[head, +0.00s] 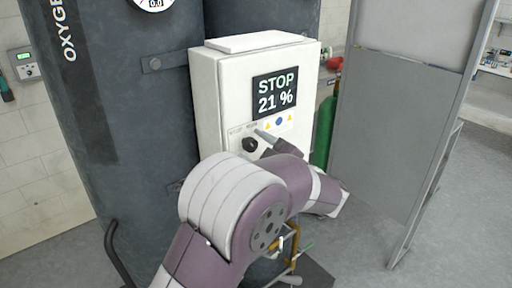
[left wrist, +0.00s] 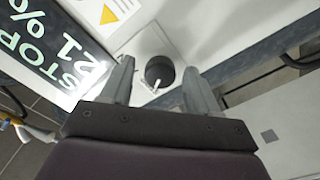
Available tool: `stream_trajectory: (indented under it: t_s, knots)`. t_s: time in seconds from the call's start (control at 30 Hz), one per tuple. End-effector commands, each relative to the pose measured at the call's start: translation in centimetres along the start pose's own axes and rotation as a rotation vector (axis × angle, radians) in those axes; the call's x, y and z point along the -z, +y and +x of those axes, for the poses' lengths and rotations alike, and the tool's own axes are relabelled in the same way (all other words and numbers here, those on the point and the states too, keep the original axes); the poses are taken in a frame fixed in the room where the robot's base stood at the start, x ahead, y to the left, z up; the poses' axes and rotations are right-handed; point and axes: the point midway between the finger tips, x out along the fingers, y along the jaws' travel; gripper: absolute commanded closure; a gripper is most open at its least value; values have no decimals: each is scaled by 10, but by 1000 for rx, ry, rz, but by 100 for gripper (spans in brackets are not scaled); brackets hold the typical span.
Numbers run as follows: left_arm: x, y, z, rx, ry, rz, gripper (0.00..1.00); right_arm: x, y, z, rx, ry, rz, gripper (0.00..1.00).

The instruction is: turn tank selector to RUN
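The tank selector is a round black knob (head: 250,145) low on the front of the white control box (head: 207,100). Small labels sit above it, too small to read. In the left wrist view the knob (left wrist: 160,70) shows a short white pointer mark on its edge. My left gripper (head: 265,137) is just in front of the box, close to the knob. In the left wrist view the left gripper (left wrist: 158,75) is open, one finger on each side of the knob with gaps to both. Whether the fingertips reach around it I cannot tell. My right gripper is not in view.
The box's display (head: 276,92) reads STOP 21 %. A large dark oxygen tank (head: 120,130) stands left of the box. A green cylinder (head: 325,125) and a grey panel (head: 395,120) stand to the right. Floor at far right is clear.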

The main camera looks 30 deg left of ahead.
Motion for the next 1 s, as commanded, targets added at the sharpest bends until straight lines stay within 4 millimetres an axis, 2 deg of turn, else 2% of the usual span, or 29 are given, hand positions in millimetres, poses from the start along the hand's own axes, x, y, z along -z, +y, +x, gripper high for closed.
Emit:
stream_trajectory:
  t_s: [0.03, 0.1, 0.17, 0.37, 0.57, 1.0]
  knots:
    - [0, 0, 0, 0, 0, 0, 55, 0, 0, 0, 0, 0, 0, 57]
    - [0, 0, 0, 0, 0, 0, 78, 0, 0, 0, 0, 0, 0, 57]
    - [0, 0, 0, 0, 0, 0, 96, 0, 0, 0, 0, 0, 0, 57]
    - [1, 0, 0, 0, 0, 7, 95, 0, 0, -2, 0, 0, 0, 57]
    - [2, 2, 0, 1, 0, 66, 95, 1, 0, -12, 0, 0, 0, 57]
    - [5, 5, 0, 2, -1, 428, 95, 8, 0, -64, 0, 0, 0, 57]
